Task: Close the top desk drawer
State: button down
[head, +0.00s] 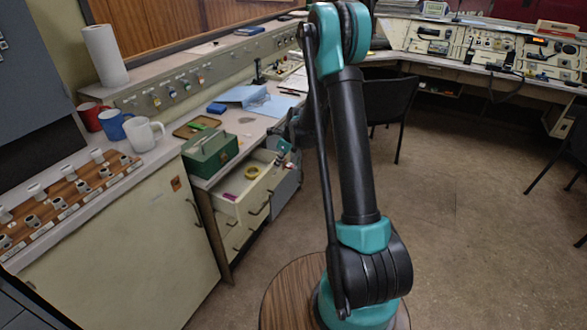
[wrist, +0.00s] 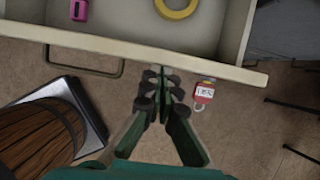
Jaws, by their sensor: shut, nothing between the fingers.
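The top desk drawer (head: 270,181) stands pulled out of the desk in the head view, its inside open to view. A yellow tape ring (head: 251,172) and a small pink item (head: 229,197) lie in it. In the wrist view the drawer's front panel (wrist: 110,44) runs across the top, with its handle (wrist: 85,68) left of my gripper (wrist: 160,74). My gripper is shut and empty, its tips at the outer side of the front panel. I cannot tell whether they touch it. In the head view my arm and the drawer area partly hide the gripper.
A red padlock (wrist: 203,93) hangs by the drawer front, just right of my fingertips. A green box (head: 210,152) stands on the desk above the drawer. More drawers (head: 235,238) lie below it. A black chair (head: 392,103) stands behind my arm. Floor right of me is open.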

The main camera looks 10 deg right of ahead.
jog(key=w+a, duration=0.5)
jog(key=a, duration=0.3)
jog(key=shift+w, duration=0.4)
jog(key=shift+d, duration=0.1)
